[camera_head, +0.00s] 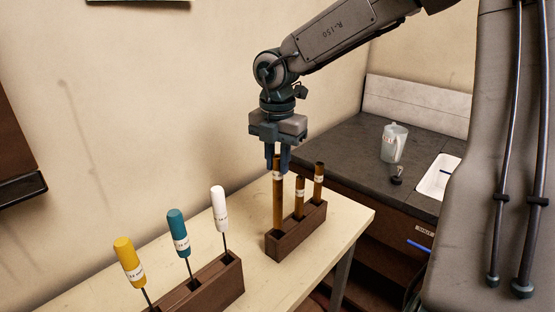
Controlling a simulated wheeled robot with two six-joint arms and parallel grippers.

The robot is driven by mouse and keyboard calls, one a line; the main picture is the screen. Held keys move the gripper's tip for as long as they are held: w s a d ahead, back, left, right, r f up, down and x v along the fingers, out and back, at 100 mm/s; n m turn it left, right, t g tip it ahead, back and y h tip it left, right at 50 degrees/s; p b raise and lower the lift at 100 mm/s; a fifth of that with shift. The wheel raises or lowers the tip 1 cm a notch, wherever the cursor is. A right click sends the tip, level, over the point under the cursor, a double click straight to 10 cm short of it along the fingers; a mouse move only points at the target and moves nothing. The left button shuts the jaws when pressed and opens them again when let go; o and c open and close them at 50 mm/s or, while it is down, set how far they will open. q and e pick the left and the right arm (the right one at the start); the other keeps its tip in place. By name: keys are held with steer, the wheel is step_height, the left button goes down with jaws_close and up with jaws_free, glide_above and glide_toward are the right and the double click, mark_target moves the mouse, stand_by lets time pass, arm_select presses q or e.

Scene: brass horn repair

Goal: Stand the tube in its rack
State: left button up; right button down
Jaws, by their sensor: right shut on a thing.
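A small dark brown wooden rack (295,238) stands on the pale table near its far right corner. My right gripper (278,164) points straight down above the rack's left end, its fingers shut on the top of a tall brass-brown tube (278,203) with a white label. The tube is upright, and its lower end meets the rack's left end; how deep it sits is hidden. Two other labelled tubes, a short middle one (299,203) and a right one (319,187), stand upright in the same rack. My left gripper is not in view.
A wooden holder (215,287) with yellow (127,260), teal (178,232) and white-handled (219,208) tools stands at the front left of the pale table (345,219). A dark counter (345,150) behind carries a clear jug (394,143) and a white tray (437,177).

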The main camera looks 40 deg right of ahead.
arm_select(q)
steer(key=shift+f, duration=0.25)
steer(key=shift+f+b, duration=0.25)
steer(key=shift+b, duration=0.2)
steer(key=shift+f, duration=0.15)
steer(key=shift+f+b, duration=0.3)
steer(key=shift+b, duration=0.15)
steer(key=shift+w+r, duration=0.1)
stand_by(0.4)
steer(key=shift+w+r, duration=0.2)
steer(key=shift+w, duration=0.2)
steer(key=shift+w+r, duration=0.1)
arm_select(e)
steer(key=shift+f, duration=0.1)
